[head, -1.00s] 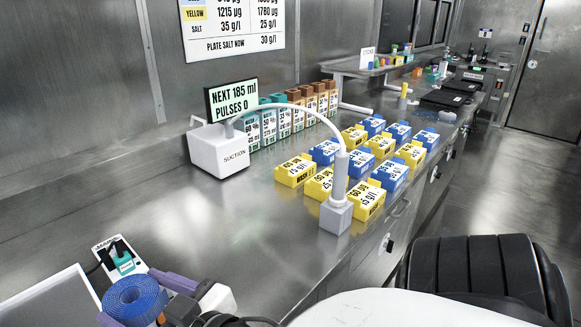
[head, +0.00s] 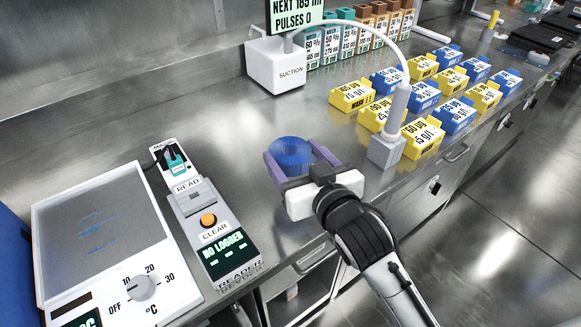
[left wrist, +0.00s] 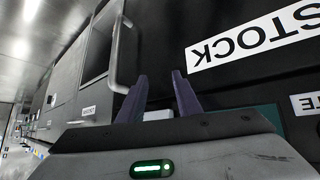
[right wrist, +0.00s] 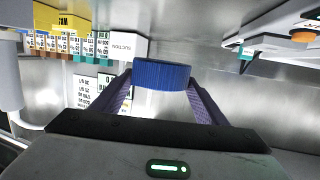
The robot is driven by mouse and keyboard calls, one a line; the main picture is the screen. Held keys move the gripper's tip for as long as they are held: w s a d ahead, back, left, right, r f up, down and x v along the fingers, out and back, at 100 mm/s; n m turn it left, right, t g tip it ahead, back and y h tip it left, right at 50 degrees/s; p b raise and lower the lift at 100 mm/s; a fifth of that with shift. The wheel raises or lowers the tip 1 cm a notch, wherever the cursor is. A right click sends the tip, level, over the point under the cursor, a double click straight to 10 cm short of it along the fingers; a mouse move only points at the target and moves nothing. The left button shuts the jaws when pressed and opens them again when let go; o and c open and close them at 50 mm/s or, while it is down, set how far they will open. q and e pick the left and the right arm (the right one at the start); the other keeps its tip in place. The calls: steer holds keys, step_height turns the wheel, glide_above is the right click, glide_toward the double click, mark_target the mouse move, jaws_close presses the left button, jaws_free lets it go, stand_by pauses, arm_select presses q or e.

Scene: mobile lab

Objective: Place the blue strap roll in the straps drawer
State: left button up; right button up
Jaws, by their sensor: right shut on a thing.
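The blue strap roll (head: 292,157) is held between the purple fingers of my right gripper (head: 296,166), over the steel bench in the head view. The roll (right wrist: 161,75) also shows between the fingertips in the right wrist view, with the bench surface beyond it. My left gripper (left wrist: 159,82) shows only in the left wrist view; its fingers are apart with nothing between them. It faces dark fronts, one with a STOCK label (left wrist: 240,38). A front with a handle and a small unreadable label (left wrist: 89,111) is at its left. I cannot identify the straps drawer.
The suction unit (head: 276,66) and its post (head: 387,140) stand beyond and right of the roll. Yellow and blue boxes (head: 421,136) fill the bench at right. A reader (head: 215,232) and hot plate (head: 100,240) are at left. Bench between reader and suction unit is clear.

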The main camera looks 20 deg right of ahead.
steer(key=shift+w+a+f, duration=0.1)
steer(key=shift+w+a, duration=0.35)
steer(key=shift+w, duration=0.15)
steer(key=shift+w+a+f, duration=0.1)
steer(key=shift+w+a, duration=0.3)
steer(key=shift+w, duration=0.2)
step_height(320, 180, down, 4)
steer(key=shift+f+b, duration=0.25)
steer(key=shift+b, duration=0.15)
steer(key=shift+f+b, duration=0.4)
steer(key=shift+f, duration=1.95)
steer(key=o, duration=1.2)
steer(key=shift+f, duration=0.1)
